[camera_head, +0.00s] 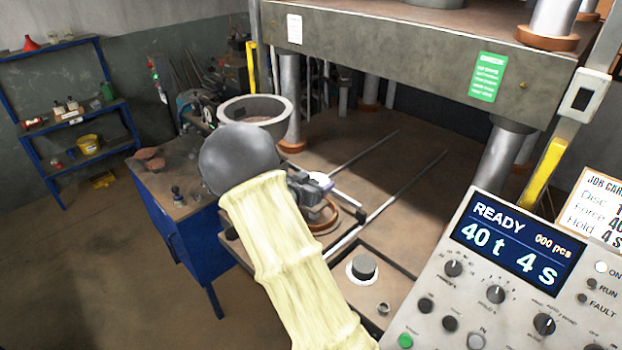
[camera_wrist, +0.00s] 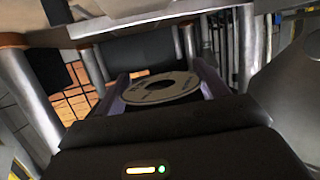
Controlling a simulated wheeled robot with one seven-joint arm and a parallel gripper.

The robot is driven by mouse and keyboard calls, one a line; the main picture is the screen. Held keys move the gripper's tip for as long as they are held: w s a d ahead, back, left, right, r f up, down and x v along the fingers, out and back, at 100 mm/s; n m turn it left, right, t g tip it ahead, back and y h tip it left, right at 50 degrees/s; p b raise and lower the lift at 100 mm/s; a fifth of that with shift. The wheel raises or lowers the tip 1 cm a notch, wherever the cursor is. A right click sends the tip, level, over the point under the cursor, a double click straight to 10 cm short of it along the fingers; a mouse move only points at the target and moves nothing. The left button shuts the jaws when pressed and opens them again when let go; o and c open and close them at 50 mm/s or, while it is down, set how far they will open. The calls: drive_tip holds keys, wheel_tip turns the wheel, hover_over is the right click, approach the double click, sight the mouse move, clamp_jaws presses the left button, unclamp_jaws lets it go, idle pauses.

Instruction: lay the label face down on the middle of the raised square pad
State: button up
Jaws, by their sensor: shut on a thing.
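The label is a thin pale ring-shaped disc (camera_wrist: 150,97) with dark print on the side facing the wrist camera and a hole in its middle. My gripper (camera_wrist: 161,84) is shut on it, with one finger at each side of its rim. In the head view my gripper (camera_head: 316,187) is above the press table, and the label shows as a small pale patch (camera_head: 321,180). My forearm and wrist hide part of the table. I cannot clearly make out the raised square pad.
A brown ring (camera_head: 327,216) lies just below my gripper. A dark cylinder (camera_head: 364,267) stands on a white round piece nearer me. Two rails (camera_head: 405,190) run back under the press beam (camera_head: 400,45).

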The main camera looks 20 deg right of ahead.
drive_tip(key=shift+s, duration=0.1)
drive_tip(key=shift+f+b, duration=2.05)
drive_tip(key=shift+f, duration=0.2)
drive_tip(key=shift+f+b, duration=0.8)
drive_tip(key=shift+f, duration=0.6)
idle(1.3)
idle(0.4)
drive_tip(key=o, duration=0.4)
drive_tip(key=shift+o, duration=0.3)
drive_tip(key=o, duration=0.4)
